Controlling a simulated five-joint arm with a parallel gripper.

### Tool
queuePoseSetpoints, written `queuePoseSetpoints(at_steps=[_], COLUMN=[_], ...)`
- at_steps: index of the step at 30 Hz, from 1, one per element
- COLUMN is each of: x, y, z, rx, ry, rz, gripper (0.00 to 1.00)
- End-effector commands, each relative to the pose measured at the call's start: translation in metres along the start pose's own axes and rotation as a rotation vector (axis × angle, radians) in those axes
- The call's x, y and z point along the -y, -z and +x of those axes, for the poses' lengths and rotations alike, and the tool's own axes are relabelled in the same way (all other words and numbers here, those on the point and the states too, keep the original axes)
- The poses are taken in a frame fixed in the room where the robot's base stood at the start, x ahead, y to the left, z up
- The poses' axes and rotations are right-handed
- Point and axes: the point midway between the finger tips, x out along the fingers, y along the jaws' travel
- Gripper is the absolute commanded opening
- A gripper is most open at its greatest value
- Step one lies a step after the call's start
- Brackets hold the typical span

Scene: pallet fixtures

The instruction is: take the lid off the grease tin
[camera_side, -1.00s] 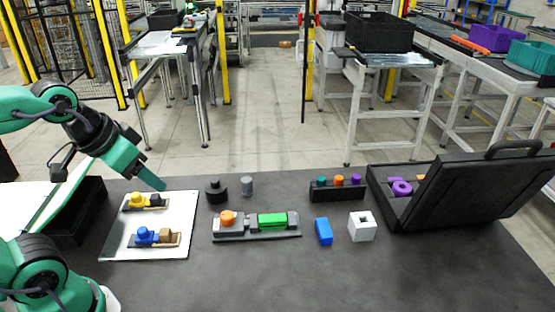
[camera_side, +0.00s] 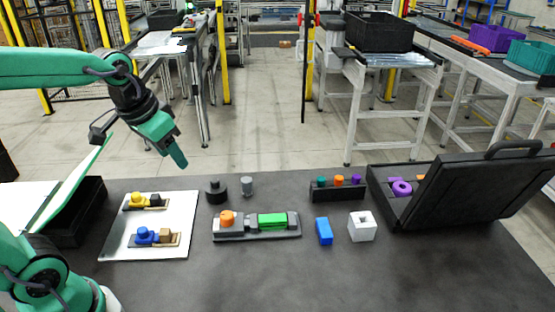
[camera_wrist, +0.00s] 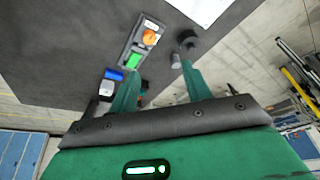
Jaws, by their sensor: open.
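A black round tin with a narrower knob-like top (camera_side: 215,192) stands on the dark table; it looks like the grease tin with its lid on. It also shows in the wrist view (camera_wrist: 187,40), near the top. A small grey cylinder (camera_side: 247,186) stands just right of it, apart from it. My gripper (camera_side: 178,160) is in the air, up and to the left of the tin, touching nothing. In the wrist view my gripper (camera_wrist: 162,71) has its two green fingers spread with nothing held between them.
A white board (camera_side: 118,225) with yellow and blue parts lies at left. A grey fixture (camera_side: 285,234) with orange and green parts stands in front of the tin. A blue block (camera_side: 324,231), a white block (camera_side: 361,227), a black rack (camera_side: 337,193) and an open black case (camera_side: 470,190) are at right.

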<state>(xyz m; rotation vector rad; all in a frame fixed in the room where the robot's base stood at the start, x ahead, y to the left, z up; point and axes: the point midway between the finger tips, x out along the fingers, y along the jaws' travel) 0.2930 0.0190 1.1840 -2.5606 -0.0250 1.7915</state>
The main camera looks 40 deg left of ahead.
Motion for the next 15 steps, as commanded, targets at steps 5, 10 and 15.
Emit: queuePoseSetpoints(at_steps=[5, 10, 15], x=[0.011, 0.022, 0.034], y=[0.026, 0.048, 0.068], z=[0.018, 0.038, 0.063], rx=[0.060, 0.113, 0.166], ry=[0.004, 0.005, 0.003], rz=[-0.001, 0.000, 0.000], gripper=[0.48, 0.48, 0.48])
